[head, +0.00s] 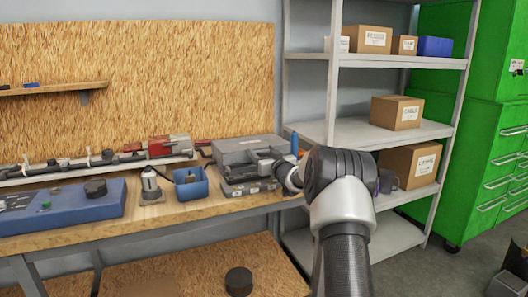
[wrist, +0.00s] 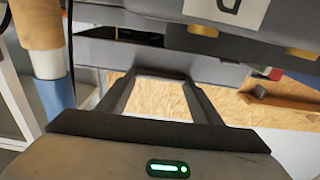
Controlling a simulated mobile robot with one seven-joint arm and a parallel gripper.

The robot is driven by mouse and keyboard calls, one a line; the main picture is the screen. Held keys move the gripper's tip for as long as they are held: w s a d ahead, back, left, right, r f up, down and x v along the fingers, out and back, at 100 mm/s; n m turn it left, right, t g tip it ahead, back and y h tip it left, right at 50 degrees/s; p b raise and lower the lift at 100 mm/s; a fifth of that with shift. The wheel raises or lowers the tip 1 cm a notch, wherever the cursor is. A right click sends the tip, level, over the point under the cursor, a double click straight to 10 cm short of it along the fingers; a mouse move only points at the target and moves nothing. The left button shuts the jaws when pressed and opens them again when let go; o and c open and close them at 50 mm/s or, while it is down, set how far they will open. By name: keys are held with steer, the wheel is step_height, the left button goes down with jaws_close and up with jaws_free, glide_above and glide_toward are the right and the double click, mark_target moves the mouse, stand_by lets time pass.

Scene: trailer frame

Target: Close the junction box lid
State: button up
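The grey junction box (head: 235,188) sits on the workbench, right of the blue bin. Its grey lid (head: 236,145) shows above the lower body; my gripper and wrist cover part of the front, so how far it stands open is hard to tell. My gripper (head: 265,163) is at the box's right front side. In the wrist view, the two dark fingers of my gripper (wrist: 158,82) are apart with nothing between them. Grey box parts (wrist: 130,52) with yellowish latches (wrist: 300,53) and a white label fill the top of that view. Contact cannot be told.
A blue bin (head: 191,187) and a white-and-grey device (head: 150,184) stand left of the box. A blue unit (head: 70,208) lies further left. A blue cylinder (head: 294,143) stands behind right. Metal shelving (head: 420,132) with cartons is close on the right.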

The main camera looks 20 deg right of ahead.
steer(key=shift+a+f, duration=0.3)
steer(key=shift+f, duration=0.4)
steer(key=s, duration=0.5)
steer(key=s+p, duration=0.1)
steer(key=s, duration=0.5)
steer(key=s+r+p, duration=0.1)
steer(key=s, duration=0.5)
steer(key=shift+s+d, duration=0.25)
steer(key=shift+d, duration=0.05)
